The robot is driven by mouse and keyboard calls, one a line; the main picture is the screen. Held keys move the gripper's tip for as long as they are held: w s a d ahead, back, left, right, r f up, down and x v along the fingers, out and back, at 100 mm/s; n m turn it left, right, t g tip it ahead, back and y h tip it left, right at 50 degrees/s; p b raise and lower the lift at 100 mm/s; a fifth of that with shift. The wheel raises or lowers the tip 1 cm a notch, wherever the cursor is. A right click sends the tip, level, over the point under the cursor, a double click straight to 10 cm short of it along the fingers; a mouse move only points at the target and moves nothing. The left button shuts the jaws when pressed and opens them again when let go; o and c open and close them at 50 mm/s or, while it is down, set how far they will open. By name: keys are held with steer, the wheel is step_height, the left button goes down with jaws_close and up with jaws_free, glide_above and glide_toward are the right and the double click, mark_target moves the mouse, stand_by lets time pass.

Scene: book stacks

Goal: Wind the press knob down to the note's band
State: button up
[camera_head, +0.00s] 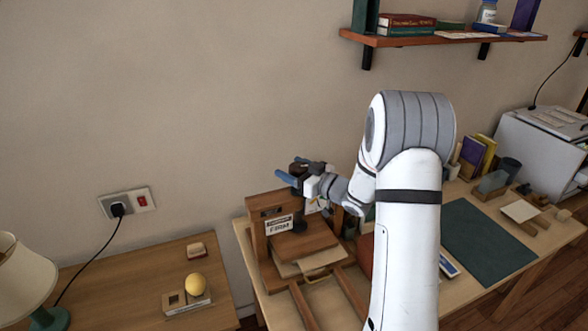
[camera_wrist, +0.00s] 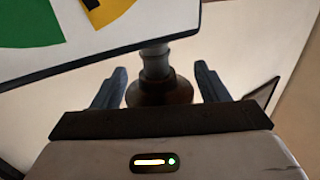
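The wooden press (camera_head: 257,230) stands on the near left of the right-hand desk. A note card (camera_head: 279,225) on its front reads "FIRM" in its lower line. My gripper (camera_head: 297,169) is at the top of the press, its blue fingers spread apart around the dark knob. In the wrist view my gripper (camera_wrist: 160,78) has one finger on each side of the round dark knob (camera_wrist: 158,94), with a narrow gap visible on each side. A grey shaft (camera_wrist: 155,62) meets the knob. A white dial plate (camera_wrist: 108,38) with green and yellow bands shows beyond; any pointer is hidden.
Papers (camera_head: 322,259) lie at the press. A dark green mat (camera_head: 488,243), books and a printer (camera_head: 540,145) are further right. A shelf (camera_head: 450,41) hangs above. On the left desk are a lamp (camera_head: 22,270) and a yellow ball (camera_head: 195,284) on a block.

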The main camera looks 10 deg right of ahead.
steer(key=c, duration=0.8)
steer(key=m+t+h+b, duration=0.1)
steer(key=b, duration=0.1)
steer(key=m+h+b, duration=0.1)
steer(key=b, duration=0.1)
steer(key=shift+w+f+t+h, duration=0.1)
steer(key=shift+f+t+h, duration=0.2)
steer(key=shift+t, duration=0.1)
steer(key=h+b, duration=0.1)
steer(key=m+b, duration=0.1)
steer(key=t+h+b, duration=0.1)
steer(key=shift+d+r+m+h, duration=0.25)
steer(key=shift+m+h, duration=0.05)
steer(key=shift+m, duration=0.1)
steer(key=shift+w+r+h, duration=0.1)
steer(key=shift+h, duration=0.2)
steer(key=shift+r+m+t, duration=0.1)
steer(key=shift+m+t, duration=0.2)
steer(key=o, duration=0.9)
steer(key=shift+o, duration=0.2)
steer(key=shift+d, duration=0.1)
